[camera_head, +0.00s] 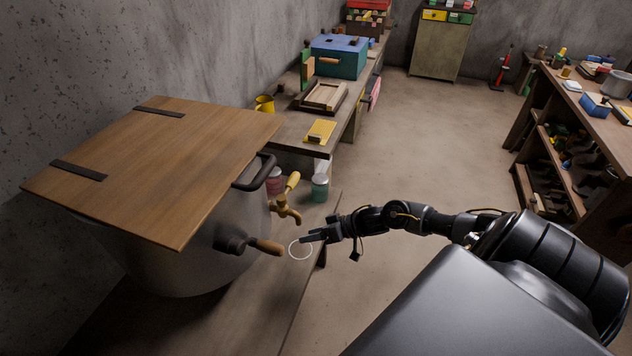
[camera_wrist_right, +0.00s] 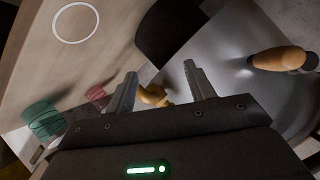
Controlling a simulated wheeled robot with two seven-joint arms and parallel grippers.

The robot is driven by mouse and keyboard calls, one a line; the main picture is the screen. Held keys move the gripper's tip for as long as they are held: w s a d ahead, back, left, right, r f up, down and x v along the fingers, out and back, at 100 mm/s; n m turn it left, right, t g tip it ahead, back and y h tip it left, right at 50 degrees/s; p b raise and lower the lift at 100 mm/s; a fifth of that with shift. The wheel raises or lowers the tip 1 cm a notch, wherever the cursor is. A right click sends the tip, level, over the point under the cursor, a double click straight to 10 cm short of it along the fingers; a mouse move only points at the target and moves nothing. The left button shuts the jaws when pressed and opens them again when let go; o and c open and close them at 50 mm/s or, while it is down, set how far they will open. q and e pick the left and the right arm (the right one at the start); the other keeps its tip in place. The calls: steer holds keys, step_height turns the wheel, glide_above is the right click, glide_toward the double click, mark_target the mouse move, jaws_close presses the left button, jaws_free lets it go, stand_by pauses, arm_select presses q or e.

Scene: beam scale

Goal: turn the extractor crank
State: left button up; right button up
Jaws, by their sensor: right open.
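The extractor is a large grey metal drum (camera_head: 185,270) with a wooden lid at the left of the head view. Its crank has a dark hub and arm (camera_head: 231,243) on the drum's side and a wooden handle (camera_head: 266,247) pointing right. What looks like that handle also shows at the right of the right wrist view (camera_wrist_right: 278,59). My right gripper (camera_head: 306,240) is open and empty, a little to the right of the handle and apart from it. In the wrist view its fingers (camera_wrist_right: 158,88) are spread, with the yellow tap beyond them. My left gripper is not in view.
A brass tap (camera_head: 284,208) with a yellow handle juts from the drum near the crank. A green jar (camera_head: 320,187) and a red jar (camera_head: 275,181) stand behind it. A white ring (camera_head: 300,249) shows at the bench edge. The floor to the right is open.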

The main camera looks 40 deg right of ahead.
step_height(320, 180, up, 9)
steer(key=s+a+g+y, duration=0.2)
steer(key=g, duration=0.2)
glide_toward(280, 245)
steer(key=shift+n+y, duration=0.3)
steer(key=shift+y, duration=0.1)
steer(key=shift+d+f+p+x, duration=0.15)
steer(key=shift+p+x, duration=0.35)
steer(key=shift+x, duration=1.2)
steer(key=shift+d+f+p+x, duration=0.15)
steer(key=shift+p+x, duration=0.3)
steer(key=shift+x, duration=1.2)
steer(key=shift+d+f+p+x, duration=0.15)
steer(key=shift+p+x, duration=0.35)
steer(key=shift+x, duration=1.2)
steer(key=shift+w+a, duration=0.1)
steer(key=shift+w, duration=0.1)
jaws_close()
steer(key=shift+a, duration=0.1)
